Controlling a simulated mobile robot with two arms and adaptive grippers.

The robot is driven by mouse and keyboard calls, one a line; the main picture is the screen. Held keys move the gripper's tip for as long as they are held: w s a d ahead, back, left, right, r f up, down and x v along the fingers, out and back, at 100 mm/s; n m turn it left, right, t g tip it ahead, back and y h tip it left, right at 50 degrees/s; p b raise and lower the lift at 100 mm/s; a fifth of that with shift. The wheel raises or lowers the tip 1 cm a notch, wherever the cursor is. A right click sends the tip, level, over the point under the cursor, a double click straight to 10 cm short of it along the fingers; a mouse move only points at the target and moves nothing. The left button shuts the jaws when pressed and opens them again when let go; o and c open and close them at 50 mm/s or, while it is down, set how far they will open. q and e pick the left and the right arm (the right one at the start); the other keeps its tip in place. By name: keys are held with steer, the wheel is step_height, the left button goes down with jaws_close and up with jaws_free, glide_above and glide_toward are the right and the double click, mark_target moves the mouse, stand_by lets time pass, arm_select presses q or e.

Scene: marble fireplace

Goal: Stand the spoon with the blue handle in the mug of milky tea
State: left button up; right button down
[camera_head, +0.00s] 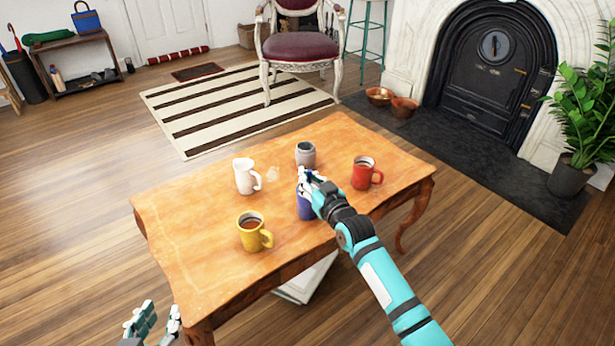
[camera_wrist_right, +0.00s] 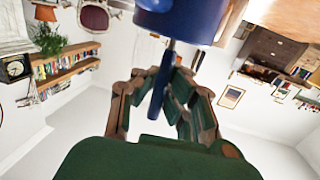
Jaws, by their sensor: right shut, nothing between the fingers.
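The blue mug (camera_head: 304,208) stands at the table's near edge, partly hidden by my right gripper (camera_head: 313,178). In the right wrist view the blue mug (camera_wrist_right: 190,20) fills the top, seen upside down. The spoon's blue handle (camera_wrist_right: 157,98) stands out past its rim, with a grey neck; the spoon's bowl is hidden. My right gripper (camera_wrist_right: 163,80) is shut and empty, its fingers close around the handle's line without holding it. My left gripper (camera_head: 155,322) is open and empty at bottom left. The yellow mug (camera_head: 250,236) holds dark reddish-brown liquid. The blue mug's contents are hidden.
A white mug (camera_head: 244,178), a grey jar (camera_head: 305,153) and a red mug (camera_head: 362,176) stand on the wooden table (camera_head: 190,255). A pale blurred patch lies beside the white mug. The table's left part is clear. A chair (camera_head: 299,45) stands behind.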

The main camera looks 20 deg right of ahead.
steer(key=shift+f, duration=0.1)
arm_select(q)
steer(key=shift+w+r, duration=0.25)
steer(key=shift+r, duration=0.15)
arm_select(e)
steer(key=c, duration=2.1)
jaws_free()
steer(key=o, duration=0.7)
arm_select(q)
steer(key=shift+s+f, duration=0.2)
steer(key=shift+f, duration=0.05)
arm_select(e)
steer(key=shift+o, duration=2.4)
arm_select(q)
steer(key=shift+w+r, duration=0.15)
